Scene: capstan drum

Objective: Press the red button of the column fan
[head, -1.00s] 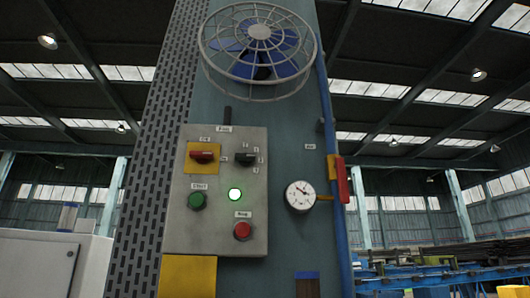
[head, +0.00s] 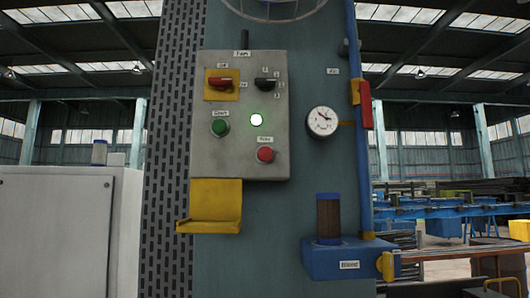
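The red button (head: 265,155) is a round knob at the lower right of the grey control box (head: 240,165) on the blue-green column (head: 310,75). The green button (head: 219,127) is to its upper left, and a lit green lamp (head: 256,120) is just above it. A red rotary switch (head: 221,81) on a yellow plate and a black selector knob (head: 266,84) are in the top row. Only the bottom edge of the fan cage (head: 275,12) shows at the top. Neither of my grippers is in view.
A yellow bracket (head: 215,205) juts out below the box. A round gauge (head: 322,121), a blue pipe (head: 358,60) with a red lever (head: 366,105), and a blue base unit (head: 340,262) are to the right. A pale cabinet (head: 60,230) stands at left.

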